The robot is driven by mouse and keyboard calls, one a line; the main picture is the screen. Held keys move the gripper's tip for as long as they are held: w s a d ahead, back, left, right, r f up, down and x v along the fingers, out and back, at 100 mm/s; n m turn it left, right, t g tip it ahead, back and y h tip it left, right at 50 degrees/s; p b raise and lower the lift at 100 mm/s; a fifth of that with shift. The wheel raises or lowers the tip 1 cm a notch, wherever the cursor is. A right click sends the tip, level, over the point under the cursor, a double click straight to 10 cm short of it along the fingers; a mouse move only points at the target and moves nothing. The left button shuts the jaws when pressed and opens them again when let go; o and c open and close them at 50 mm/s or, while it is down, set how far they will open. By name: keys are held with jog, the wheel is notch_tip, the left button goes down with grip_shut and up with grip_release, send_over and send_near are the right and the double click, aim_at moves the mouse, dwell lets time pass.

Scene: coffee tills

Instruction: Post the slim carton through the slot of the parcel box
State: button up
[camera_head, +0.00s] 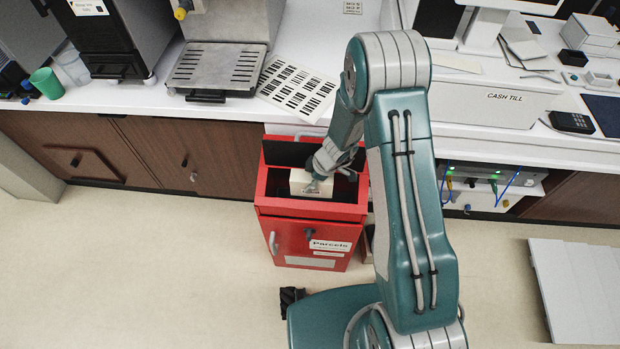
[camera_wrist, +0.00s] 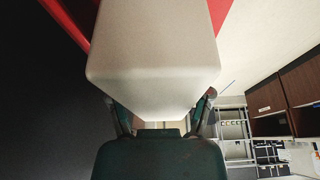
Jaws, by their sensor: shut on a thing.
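The slim carton (camera_head: 303,186) is off-white with a dark printed mark, and shows at the top opening of the red parcel box (camera_head: 300,238). I cannot tell how far it is in the opening or whether it touches the rim. My gripper (camera_head: 320,179) is shut on the carton from above; the arm hides part of the box's right side. In the wrist view the pale carton (camera_wrist: 150,75) fills the upper middle, between the fingers of my gripper (camera_wrist: 163,113). A strip of red box shows behind it.
The parcel box stands on the floor against the brown-fronted counter (camera_head: 190,155). Barcode sheets (camera_head: 297,88), a drip tray (camera_head: 215,68) and a green cup (camera_head: 46,82) lie behind it on the worktop. A slatted pale panel (camera_head: 580,290) is at the right. Floor at the left is clear.

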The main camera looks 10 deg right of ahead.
jog(key=o, duration=1.2)
jog(key=v, duration=1.1)
jog(key=shift+d+r, duration=0.1)
jog(key=shift+r, duration=0.3)
jog(key=shift+r, duration=0.1)
